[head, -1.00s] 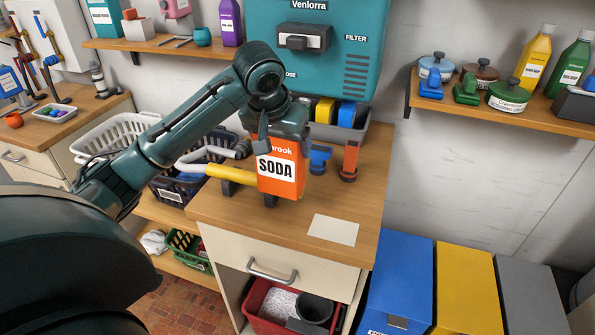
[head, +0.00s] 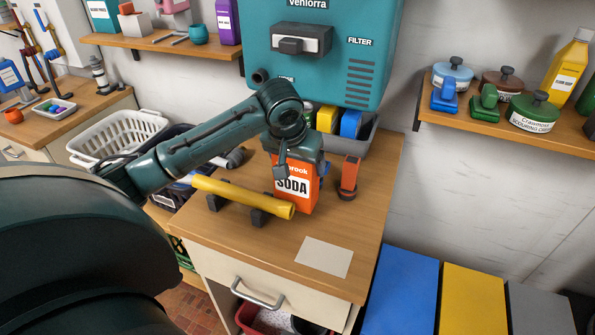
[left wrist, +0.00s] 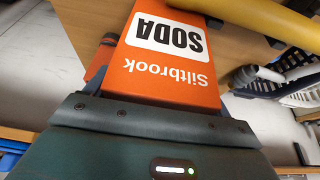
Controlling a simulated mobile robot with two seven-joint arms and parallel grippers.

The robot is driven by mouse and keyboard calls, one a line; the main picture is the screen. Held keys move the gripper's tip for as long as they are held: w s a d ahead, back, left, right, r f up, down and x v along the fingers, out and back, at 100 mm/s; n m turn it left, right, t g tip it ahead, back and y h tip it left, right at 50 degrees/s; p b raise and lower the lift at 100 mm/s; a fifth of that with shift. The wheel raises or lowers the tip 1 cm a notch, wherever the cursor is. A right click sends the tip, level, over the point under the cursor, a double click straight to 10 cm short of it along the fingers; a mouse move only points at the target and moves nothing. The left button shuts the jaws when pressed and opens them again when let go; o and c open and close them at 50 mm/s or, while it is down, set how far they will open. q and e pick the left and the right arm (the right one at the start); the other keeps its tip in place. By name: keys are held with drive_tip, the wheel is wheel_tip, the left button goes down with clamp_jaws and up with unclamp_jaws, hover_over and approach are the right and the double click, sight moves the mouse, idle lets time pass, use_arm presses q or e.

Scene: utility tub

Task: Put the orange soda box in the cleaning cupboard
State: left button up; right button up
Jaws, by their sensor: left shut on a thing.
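The orange soda box (head: 303,196) is upright over the wooden counter, behind the right end of a yellow tube. My left gripper (head: 298,160) comes down from above and is shut on the top of the box. In the left wrist view the box (left wrist: 170,65) fills the middle, its label upside down, coming out from my gripper's dark housing. I cannot tell whether the box's base touches the counter. No thing in view is clearly marked as the cleaning cupboard. My right gripper is not in view.
The yellow tube (head: 240,196) rests on dark supports just left of the box. An orange and dark tool (head: 349,178) stands to the right. A teal machine (head: 325,50) hangs behind. A pale sheet (head: 324,256) lies at the counter's front. Blue (head: 402,295) and yellow (head: 472,300) bins stand at right.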

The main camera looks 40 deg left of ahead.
use_arm(q)
drive_tip(key=shift+f, duration=1.25)
drive_tip(key=shift+f, duration=0.15)
drive_tip(key=o, duration=1.2)
drive_tip(key=shift+o, duration=0.2)
